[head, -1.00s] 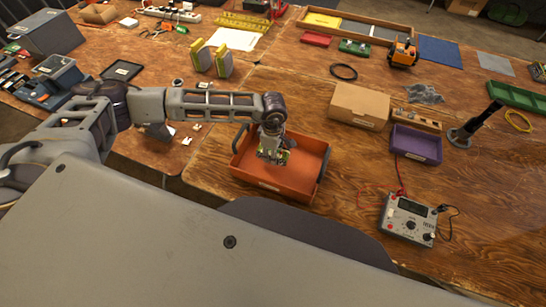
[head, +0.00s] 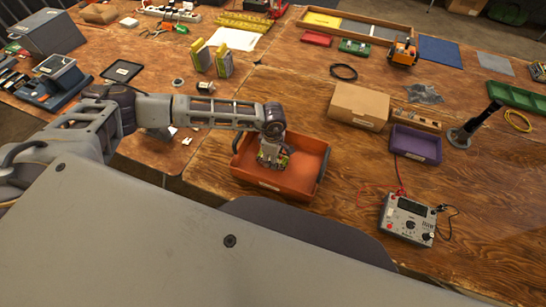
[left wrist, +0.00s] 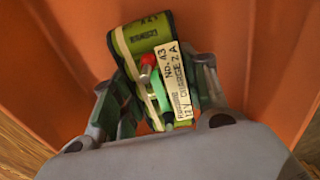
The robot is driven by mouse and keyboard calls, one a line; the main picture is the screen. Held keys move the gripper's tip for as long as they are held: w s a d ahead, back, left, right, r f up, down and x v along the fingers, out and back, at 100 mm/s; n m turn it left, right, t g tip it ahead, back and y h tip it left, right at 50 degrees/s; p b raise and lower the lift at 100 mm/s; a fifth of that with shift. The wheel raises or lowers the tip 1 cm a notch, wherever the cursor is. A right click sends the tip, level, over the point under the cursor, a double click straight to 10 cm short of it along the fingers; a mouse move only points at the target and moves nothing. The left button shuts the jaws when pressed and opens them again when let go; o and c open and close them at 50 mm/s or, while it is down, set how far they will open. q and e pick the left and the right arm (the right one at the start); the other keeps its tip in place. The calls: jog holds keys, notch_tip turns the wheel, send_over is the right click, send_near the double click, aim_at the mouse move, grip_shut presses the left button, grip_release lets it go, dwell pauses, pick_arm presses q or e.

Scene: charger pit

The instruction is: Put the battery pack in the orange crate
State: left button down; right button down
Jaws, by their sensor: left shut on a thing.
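The orange crate (head: 303,148) stands on the wooden table in front of me. My left gripper (head: 270,160) reaches down into the crate's left part and is shut on the battery pack (head: 282,160). In the left wrist view the battery pack (left wrist: 150,38) is green with cream edges and a label, and it sits between the two fingers of the left gripper (left wrist: 165,100). Orange crate surface (left wrist: 60,70) fills the background there. I cannot tell whether the pack touches the crate floor. My right gripper is not in view.
A cardboard box (head: 358,106) and a purple bin (head: 416,145) stand right of the crate. A grey meter with leads (head: 408,219) lies at the front right. Two yellow-and-grey packs (head: 224,62) stand behind my left arm. The table between crate and meter is clear.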

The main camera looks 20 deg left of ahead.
pick_arm(q)
jog(key=shift+f, duration=0.1)
jog(key=c, duration=0.8)
grip_release()
jog(key=shift+o, duration=0.2)
notch_tip(320, 180, up, 12)
jog(key=b, duration=0.1)
dwell(0.4)
